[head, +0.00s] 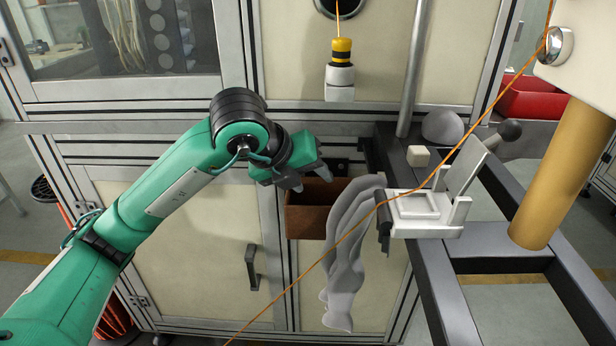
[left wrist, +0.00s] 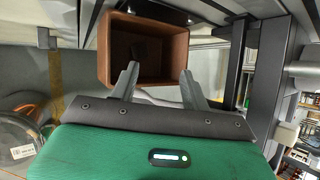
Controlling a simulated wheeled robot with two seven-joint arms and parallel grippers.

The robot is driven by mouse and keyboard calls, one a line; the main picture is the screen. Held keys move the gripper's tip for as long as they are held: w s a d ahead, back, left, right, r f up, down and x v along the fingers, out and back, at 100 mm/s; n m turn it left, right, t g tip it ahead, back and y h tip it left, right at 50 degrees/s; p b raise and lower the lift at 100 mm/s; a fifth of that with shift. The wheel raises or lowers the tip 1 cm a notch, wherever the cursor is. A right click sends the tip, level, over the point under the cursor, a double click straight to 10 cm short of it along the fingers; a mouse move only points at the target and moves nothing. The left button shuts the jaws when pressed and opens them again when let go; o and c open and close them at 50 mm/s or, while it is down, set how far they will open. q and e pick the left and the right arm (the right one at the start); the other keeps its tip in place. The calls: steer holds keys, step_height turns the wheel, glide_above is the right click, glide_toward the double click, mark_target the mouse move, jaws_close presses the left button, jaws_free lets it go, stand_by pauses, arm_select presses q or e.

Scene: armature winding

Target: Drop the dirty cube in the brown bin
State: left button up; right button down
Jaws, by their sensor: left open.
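The brown bin (head: 305,223) hangs at the front of the cabinet, below my left gripper (head: 311,181). In the left wrist view the bin (left wrist: 181,55) opens toward the camera, and the fingers (left wrist: 160,76) are spread apart at its near rim with nothing between them. A darker patch shows inside the bin, but I cannot tell whether it is a cube or shadow. A small off-white cube (head: 418,156) sits on the dark frame right of the bin; I cannot make out dirt on it. My right gripper is not in view.
A grey cloth (head: 350,260) hangs right of the bin. A white fixture (head: 425,212) stands on the dark frame, and an orange wire (head: 320,262) crosses in front. A red bin (head: 535,98) is at the back right. A vertical pole (head: 410,70) rises behind the cube.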

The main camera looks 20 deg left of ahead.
arm_select(q)
steer(key=shift+r, duration=0.1)
steer(key=p+v, duration=0.2)
steer(key=v, duration=1.1)
steer(key=shift+s+a+r, duration=0.15)
steer(key=shift+s+r, duration=0.05)
steer(key=shift+s, duration=0.05)
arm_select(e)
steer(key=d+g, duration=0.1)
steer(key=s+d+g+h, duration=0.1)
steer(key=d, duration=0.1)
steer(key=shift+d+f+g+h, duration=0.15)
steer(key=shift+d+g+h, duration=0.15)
